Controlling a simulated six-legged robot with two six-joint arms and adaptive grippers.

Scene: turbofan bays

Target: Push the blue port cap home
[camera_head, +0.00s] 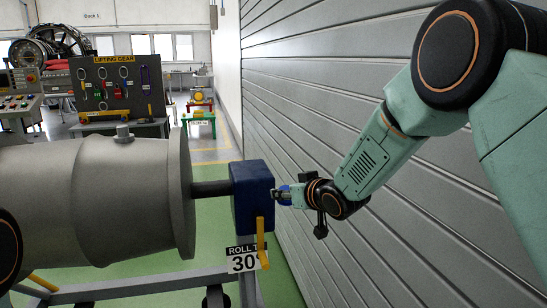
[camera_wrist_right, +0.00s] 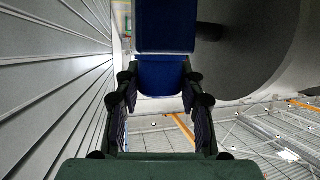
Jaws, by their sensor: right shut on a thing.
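The blue port cap (camera_wrist_right: 160,78) sits between the fingers of my right gripper (camera_wrist_right: 159,90) in the right wrist view. In the head view the cap is a small blue patch (camera_head: 285,196), mostly hidden by my right gripper (camera_head: 282,195). The gripper is shut on it, at the right face of a dark blue box (camera_head: 252,190). The box also fills the top of the wrist view (camera_wrist_right: 165,28). The cap appears to meet the box, but I cannot tell how deep it sits. My left gripper is not in view.
A grey turbofan casing (camera_head: 100,195) joins the box by a dark shaft (camera_head: 211,188). A yellow handle (camera_head: 261,243) and a "ROLL T 30°" sign (camera_head: 243,259) are below the box. A grey slatted wall (camera_head: 330,90) runs close behind my right arm.

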